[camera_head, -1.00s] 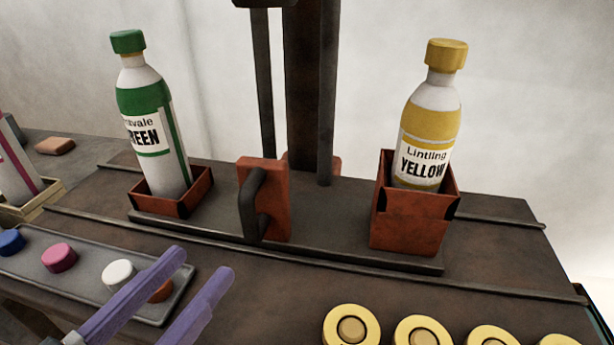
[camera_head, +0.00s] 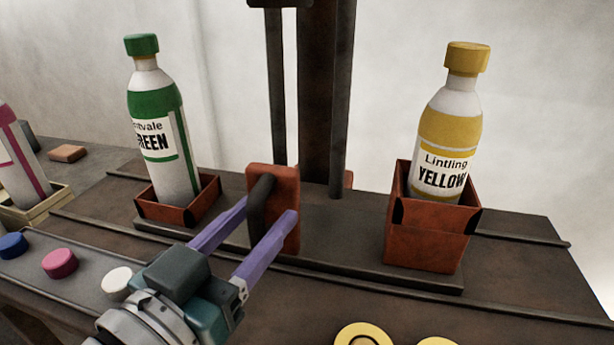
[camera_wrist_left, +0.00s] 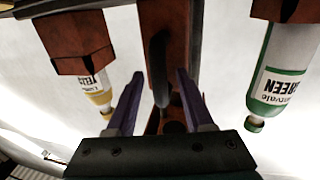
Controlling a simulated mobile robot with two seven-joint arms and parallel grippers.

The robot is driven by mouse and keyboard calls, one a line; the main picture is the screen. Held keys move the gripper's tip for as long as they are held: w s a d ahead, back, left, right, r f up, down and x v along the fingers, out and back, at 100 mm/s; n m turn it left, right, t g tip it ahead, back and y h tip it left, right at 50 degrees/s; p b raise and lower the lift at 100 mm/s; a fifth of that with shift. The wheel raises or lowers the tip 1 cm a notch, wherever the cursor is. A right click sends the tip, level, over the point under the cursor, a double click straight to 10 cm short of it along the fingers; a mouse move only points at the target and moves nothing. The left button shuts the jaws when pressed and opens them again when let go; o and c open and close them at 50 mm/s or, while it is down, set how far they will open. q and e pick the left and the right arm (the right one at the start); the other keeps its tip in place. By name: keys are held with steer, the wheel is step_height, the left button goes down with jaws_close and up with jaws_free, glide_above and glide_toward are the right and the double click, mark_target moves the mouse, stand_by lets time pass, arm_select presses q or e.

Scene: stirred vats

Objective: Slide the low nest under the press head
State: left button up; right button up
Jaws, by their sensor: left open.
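The low nest (camera_head: 178,213) is a shallow red-brown box at the left end of a dark sliding plate (camera_head: 340,262), with a green-labelled bottle (camera_head: 160,135) upright in it. A taller nest (camera_head: 425,240) at the right end holds a yellow bottle (camera_head: 446,135). Between them stands a red block (camera_head: 287,190) with a dark handle (camera_head: 260,200). My left gripper (camera_head: 268,209) is open, its purple fingers on either side of the handle, which also shows between them in the left wrist view (camera_wrist_left: 160,70). Dark press posts (camera_head: 320,100) rise behind; the press head is mostly cut off above. My right gripper is out of view.
A grey tray (camera_head: 72,290) with blue, pink and white caps lies at the front left. Yellow rings (camera_head: 362,335) sit at the front edge. A pink-striped bottle (camera_head: 18,160) stands in a pale box at far left. Rails run along the plate.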

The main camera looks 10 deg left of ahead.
arm_select(q)
jaws_close()
stand_by(0.3)
stand_by(1.1)
